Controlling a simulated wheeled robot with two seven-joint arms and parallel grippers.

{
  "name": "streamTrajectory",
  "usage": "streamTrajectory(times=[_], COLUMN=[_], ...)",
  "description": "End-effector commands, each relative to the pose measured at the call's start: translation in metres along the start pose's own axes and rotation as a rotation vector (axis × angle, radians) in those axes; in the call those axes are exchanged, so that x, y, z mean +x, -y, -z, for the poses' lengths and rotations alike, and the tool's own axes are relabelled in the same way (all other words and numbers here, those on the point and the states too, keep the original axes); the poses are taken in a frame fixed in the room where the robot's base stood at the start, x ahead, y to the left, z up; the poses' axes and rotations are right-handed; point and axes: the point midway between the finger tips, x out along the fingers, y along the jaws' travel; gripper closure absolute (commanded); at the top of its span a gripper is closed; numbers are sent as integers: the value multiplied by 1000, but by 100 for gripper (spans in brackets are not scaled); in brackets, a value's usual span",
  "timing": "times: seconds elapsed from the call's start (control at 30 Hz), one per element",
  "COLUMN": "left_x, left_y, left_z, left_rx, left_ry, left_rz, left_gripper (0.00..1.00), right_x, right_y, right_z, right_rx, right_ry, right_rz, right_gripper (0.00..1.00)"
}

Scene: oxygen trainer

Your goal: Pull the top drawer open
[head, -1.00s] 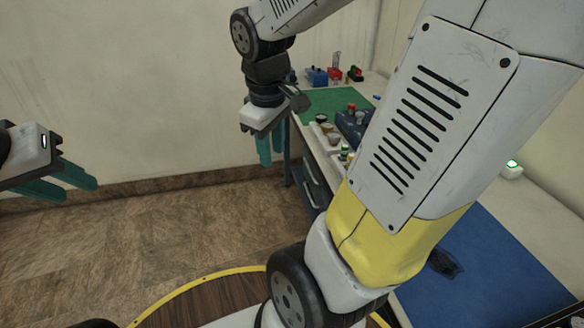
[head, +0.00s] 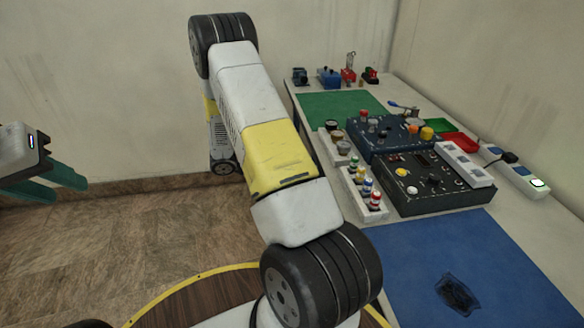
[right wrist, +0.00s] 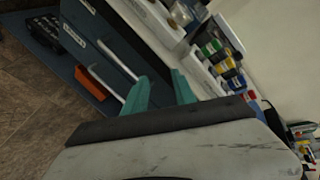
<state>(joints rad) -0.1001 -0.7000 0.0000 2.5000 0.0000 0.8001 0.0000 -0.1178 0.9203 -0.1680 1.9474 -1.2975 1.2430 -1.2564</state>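The blue drawer unit (right wrist: 100,28) shows in the right wrist view below the table's edge, with the picture tilted. A pale bar handle (right wrist: 118,60) on the drawer nearest the tabletop slants toward my fingers. I cannot tell whether that drawer is fully shut. My right gripper (right wrist: 160,92) is open, its two teal fingers apart with nothing seen between them. The left finger is close to the handle's near end; contact is unclear. In the head view my right arm hides the right gripper and the drawers. My left gripper (head: 52,182) is open and empty at the left edge.
The table carries a green mat (head: 335,103), a blue mat (head: 470,270), a dark control box (head: 425,180) and several small bottles and tools. An orange item (right wrist: 83,80) lies low beside the drawers. The floor left of the table is clear.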

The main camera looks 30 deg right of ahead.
Motion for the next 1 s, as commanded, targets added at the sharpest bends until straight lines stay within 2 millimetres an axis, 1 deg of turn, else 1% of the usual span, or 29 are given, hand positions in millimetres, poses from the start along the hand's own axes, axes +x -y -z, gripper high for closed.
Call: streamTrajectory(times=[0.03, 0.2, 0.3, 0.4, 0.57, 0.9, 1.0], left_x=[0, 0, 0, 0, 0, 0, 0], left_y=[0, 0, 0, 0, 0, 0, 0], left_z=[0, 0, 0, 0, 0, 0, 0], left_rx=[0, 0, 0, 0, 0, 0, 0], left_ry=[0, 0, 0, 0, 0, 0, 0], left_rz=[0, 0, 0, 0, 0, 0, 0], left_gripper=[64, 64, 64, 64, 64, 64, 64], right_x=[10, 32, 40, 44, 54, 102, 113], right_y=[-16, -57, -75, -86, -91, -89, -89], right_z=[5, 14, 20, 23, 23, 7, 3], right_rx=[-99, -378, -489, -561, -600, -597, -596], right_ry=[47, 189, 247, 285, 305, 302, 303], right_rz=[24, 86, 111, 128, 138, 136, 136], right_gripper=[68, 68, 68, 68, 68, 68, 68])
